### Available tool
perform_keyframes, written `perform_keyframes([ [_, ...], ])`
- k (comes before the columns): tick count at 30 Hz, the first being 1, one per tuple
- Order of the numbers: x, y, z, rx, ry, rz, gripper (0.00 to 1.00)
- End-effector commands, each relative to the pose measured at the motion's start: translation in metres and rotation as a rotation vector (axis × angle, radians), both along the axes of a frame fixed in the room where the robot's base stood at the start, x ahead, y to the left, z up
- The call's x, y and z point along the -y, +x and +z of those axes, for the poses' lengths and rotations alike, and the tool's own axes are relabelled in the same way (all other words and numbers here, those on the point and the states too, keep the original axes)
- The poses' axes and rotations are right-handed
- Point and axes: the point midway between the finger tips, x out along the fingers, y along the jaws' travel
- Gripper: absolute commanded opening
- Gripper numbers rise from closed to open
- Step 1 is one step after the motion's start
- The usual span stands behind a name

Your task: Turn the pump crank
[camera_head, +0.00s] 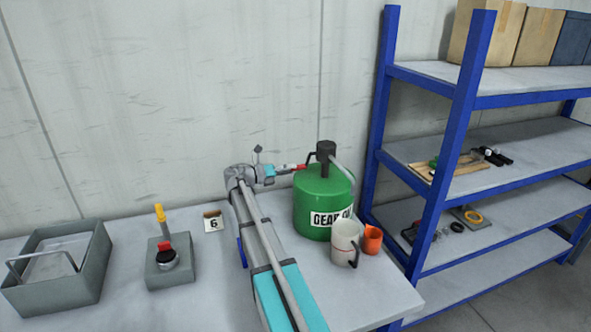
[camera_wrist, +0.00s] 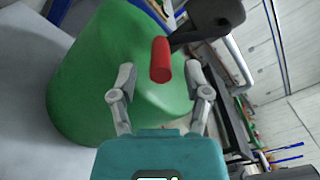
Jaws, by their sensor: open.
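The green drum (camera_head: 312,200) with a gear oil label stands on the bench near its right end. A dark pump head (camera_head: 326,160) sits on its top, with a crank arm and a red crank handle (camera_head: 291,167) on the left side. In the wrist view the red handle (camera_wrist: 160,60) lies ahead of and between my fingers, at the end of a dark crank arm (camera_wrist: 195,38). My gripper (camera_wrist: 160,82) is open, with a finger on each side of the handle's lower end. I cannot tell whether either finger touches it. The green drum (camera_wrist: 95,75) fills the background.
A white mug (camera_head: 345,243) and an orange cup (camera_head: 372,239) stand in front of the drum. A blue shelf rack (camera_head: 452,140) stands right.

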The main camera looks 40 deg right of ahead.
Motion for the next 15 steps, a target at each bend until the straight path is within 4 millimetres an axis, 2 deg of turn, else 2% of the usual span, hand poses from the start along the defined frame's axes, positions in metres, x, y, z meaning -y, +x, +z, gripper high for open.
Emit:
perform_keyframes([
  [6, -0.025, 0.009, 0.0, 0.0, -0.001, -0.001, 0.62],
  [15, -0.044, 0.016, 0.0, -0.001, -0.001, -0.001, 0.62],
])
